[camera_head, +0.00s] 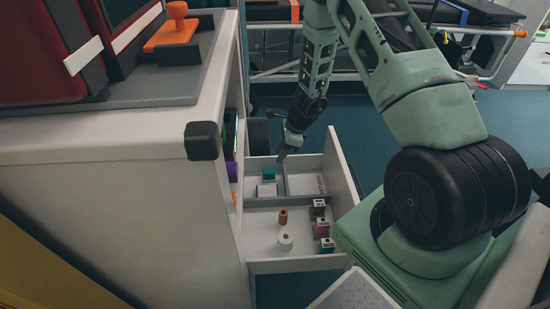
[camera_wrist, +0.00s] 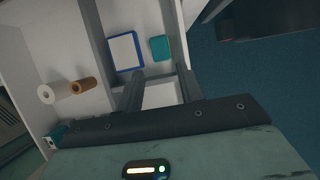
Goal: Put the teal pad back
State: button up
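The teal pad (camera_head: 268,173) lies in a back compartment of the open drawer (camera_head: 295,266), beside a white pad with a blue border (camera_head: 266,190). In the wrist view the teal pad (camera_wrist: 160,48) lies flat, just beyond my fingertips, with the blue-bordered pad (camera_wrist: 125,50) to its left. My gripper (camera_head: 281,156) points down over the back of the drawer. In the wrist view my gripper (camera_wrist: 158,75) has its two fingers apart with nothing between them. Neither finger visibly touches the teal pad.
The drawer's front part holds a brown spool (camera_head: 283,216), a white roll (camera_head: 285,240) and several small labelled boxes (camera_head: 321,227) along the right wall. Dividers separate the compartments. The cabinet (camera_head: 120,190) stands left of the drawer, with an orange stamp-like object (camera_head: 174,28) on its top.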

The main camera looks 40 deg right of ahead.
jog(key=v, duration=0.2)
jog(key=shift+s+d+r, duration=0.15)
jog(key=shift+r, duration=0.2)
dwell(0.4)
